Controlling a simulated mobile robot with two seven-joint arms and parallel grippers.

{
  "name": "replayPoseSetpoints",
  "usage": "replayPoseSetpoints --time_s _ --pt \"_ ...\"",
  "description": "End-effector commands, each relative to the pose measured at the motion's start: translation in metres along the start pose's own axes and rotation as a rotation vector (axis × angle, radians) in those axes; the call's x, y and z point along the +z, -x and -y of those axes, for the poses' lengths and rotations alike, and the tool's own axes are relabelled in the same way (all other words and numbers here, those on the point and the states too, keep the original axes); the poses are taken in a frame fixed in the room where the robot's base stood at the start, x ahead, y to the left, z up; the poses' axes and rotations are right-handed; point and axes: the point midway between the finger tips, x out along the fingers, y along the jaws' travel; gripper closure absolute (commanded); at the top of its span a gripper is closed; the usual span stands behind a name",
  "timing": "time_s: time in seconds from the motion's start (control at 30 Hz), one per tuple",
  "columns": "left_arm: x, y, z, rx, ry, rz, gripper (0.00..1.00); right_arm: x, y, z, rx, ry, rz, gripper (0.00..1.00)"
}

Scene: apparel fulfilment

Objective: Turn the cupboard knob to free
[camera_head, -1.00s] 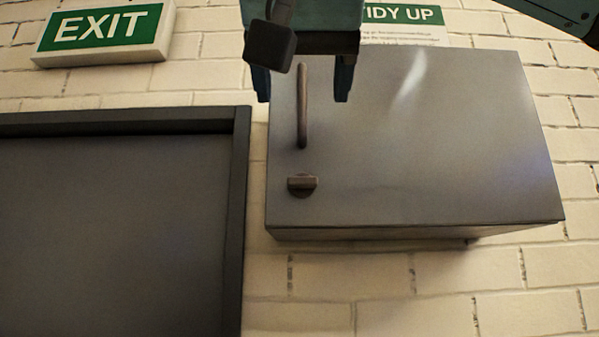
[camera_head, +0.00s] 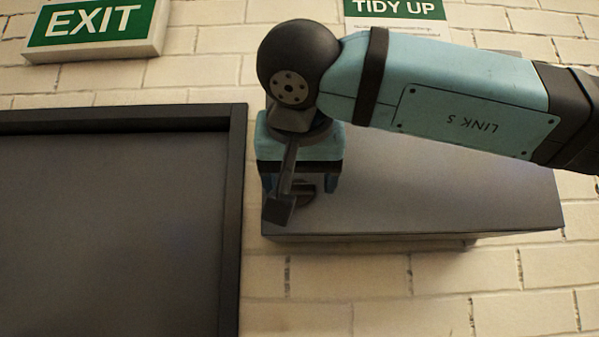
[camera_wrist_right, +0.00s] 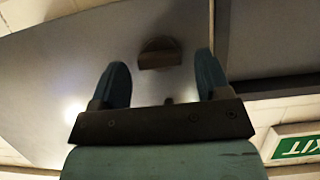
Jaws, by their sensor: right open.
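The grey cupboard (camera_head: 450,195) hangs on the brick wall, partly hidden by my right arm. Its knob (camera_head: 306,195) is near the lower left corner of the door, mostly hidden behind my right gripper (camera_head: 300,192). In the right wrist view the knob (camera_wrist_right: 160,53) is a dark disc with a bar lying across it. My right gripper (camera_wrist_right: 160,80) is open there, with one finger on either side of the knob's line and nothing between them. The fingertips look short of the knob. The cupboard's bar handle is hidden in the head view. My left gripper is not seen.
A dark framed panel (camera_head: 110,230) stands to the left of the cupboard, with a narrow brick gap between. A green EXIT sign (camera_head: 95,28) and a TIDY UP sign (camera_head: 397,10) are above. Bare brick wall (camera_head: 400,285) lies below the cupboard.

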Motion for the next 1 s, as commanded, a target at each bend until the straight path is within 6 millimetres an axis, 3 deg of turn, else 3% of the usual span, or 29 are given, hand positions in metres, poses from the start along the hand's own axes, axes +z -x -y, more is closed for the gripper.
replayPoseSetpoints --time_s 0.17,0.37,0.73,1.0 --pt "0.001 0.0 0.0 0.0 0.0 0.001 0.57 0.0 0.0 0.0 0.0 0.0 0.0 0.32" --pt "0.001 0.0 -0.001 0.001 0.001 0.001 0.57 0.0 0.0 0.0 0.0 0.0 0.001 0.78" --pt "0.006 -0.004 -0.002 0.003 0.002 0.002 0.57 0.002 -0.001 -0.001 -0.018 -0.043 0.001 0.79" --pt "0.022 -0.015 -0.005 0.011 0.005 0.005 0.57 0.005 -0.002 -0.003 -0.085 -0.202 0.001 0.79"
